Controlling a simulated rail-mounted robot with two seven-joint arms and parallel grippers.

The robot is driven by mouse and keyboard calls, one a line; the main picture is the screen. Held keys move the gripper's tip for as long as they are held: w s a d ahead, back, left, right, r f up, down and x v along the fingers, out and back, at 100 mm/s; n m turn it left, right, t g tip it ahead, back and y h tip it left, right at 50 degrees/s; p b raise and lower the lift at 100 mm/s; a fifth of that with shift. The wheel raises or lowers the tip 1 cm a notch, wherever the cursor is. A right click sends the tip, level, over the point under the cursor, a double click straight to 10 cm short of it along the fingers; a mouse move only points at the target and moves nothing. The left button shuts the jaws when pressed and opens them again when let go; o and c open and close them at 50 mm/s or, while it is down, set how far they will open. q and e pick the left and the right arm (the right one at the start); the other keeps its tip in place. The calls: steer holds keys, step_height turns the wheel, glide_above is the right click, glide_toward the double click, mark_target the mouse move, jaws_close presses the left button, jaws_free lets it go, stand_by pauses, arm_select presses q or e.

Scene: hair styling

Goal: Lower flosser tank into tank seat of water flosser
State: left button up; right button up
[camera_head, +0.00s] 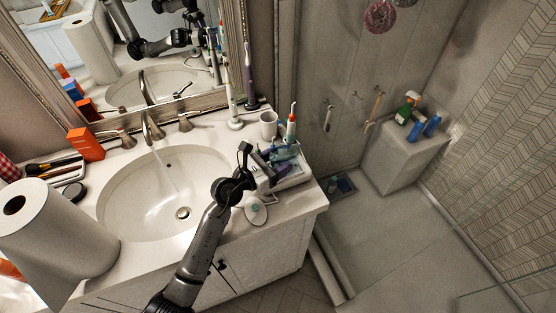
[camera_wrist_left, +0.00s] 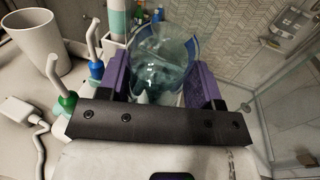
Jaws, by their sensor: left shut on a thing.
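My left gripper (camera_head: 263,160) is over the right end of the vanity counter. In the left wrist view its purple-padded fingers (camera_wrist_left: 161,72) are shut on the clear, bluish flosser tank (camera_wrist_left: 162,48), one finger at each side. In the head view the tank is small and partly hidden by the gripper. A white body (camera_head: 292,178), seemingly the water flosser, lies beneath and beside the gripper. Its tank seat is hidden, so I cannot tell whether the tank touches it. A white and teal handle (camera_wrist_left: 116,22) stands behind the left finger. My right gripper is not in view.
Nozzles with green (camera_wrist_left: 66,101) and blue (camera_wrist_left: 96,69) rings stand left of the gripper. A white cup (camera_head: 268,125) stands behind. The sink (camera_head: 130,205) with running water is left; the counter's right edge drops to the floor. A paper roll (camera_head: 55,240) stands far left.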

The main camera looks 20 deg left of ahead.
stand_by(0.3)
arm_select(q)
steer(key=o, duration=0.9)
steer(key=shift+o, duration=0.7)
steer(key=shift+f, duration=0.15)
steer(key=b+v, duration=0.3)
steer(key=v, duration=1)
steer(key=shift+s+a, duration=0.3)
